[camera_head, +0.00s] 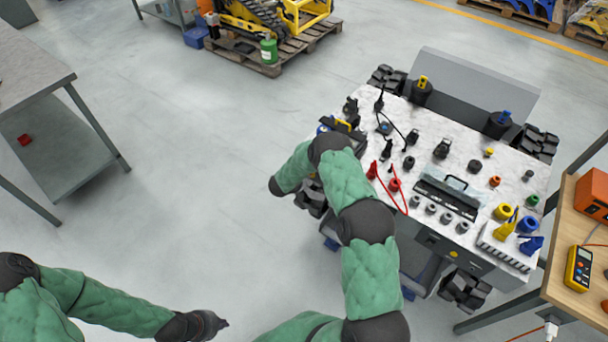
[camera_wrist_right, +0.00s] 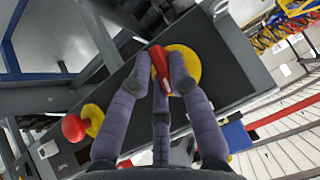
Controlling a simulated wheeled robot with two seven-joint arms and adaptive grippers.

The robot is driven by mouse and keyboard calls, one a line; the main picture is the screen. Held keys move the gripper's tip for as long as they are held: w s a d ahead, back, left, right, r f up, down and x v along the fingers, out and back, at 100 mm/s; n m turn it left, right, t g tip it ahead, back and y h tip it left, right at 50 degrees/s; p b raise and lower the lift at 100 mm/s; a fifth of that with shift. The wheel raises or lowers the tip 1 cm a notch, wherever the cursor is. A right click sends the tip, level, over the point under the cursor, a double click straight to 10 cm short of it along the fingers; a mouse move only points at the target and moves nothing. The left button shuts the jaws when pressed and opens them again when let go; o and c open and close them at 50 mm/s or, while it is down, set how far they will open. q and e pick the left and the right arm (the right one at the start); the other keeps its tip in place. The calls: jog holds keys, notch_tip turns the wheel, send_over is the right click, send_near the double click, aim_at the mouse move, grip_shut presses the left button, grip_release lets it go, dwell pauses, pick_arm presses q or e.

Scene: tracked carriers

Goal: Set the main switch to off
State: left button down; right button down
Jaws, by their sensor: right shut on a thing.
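The main switch shows in the right wrist view as a red handle (camera_wrist_right: 159,66) on a round yellow plate (camera_wrist_right: 188,62), set in a dark grey panel. My right gripper (camera_wrist_right: 160,80) has its dark fingers closed around the red handle. The handle stands nearly upright in that picture, tilted slightly. In the head view the switch is hidden, and my right arm bends over the left end of the workbench with its fingers out of clear sight. My left gripper (camera_head: 207,325) is low at the left over bare floor, away from the bench; its finger opening is unclear.
A red mushroom button (camera_wrist_right: 74,127) on a yellow base sits on the same panel, left of the switch. The marble-topped carrier (camera_head: 455,150) holds plugs, sockets and cables. A wooden table (camera_head: 566,255) stands at right, a grey table (camera_head: 35,65) at left. Open floor lies between.

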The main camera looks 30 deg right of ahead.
jog(key=shift+n+g+p, duration=0.3)
jog(key=shift+g+p, duration=0.2)
jog(key=shift+h, duration=0.3)
jog(key=c, duration=1.4)
grip_release()
jog(key=shift+r, duration=0.1)
jog(key=v, duration=1.1)
jog(key=shift+a+r, duration=0.3)
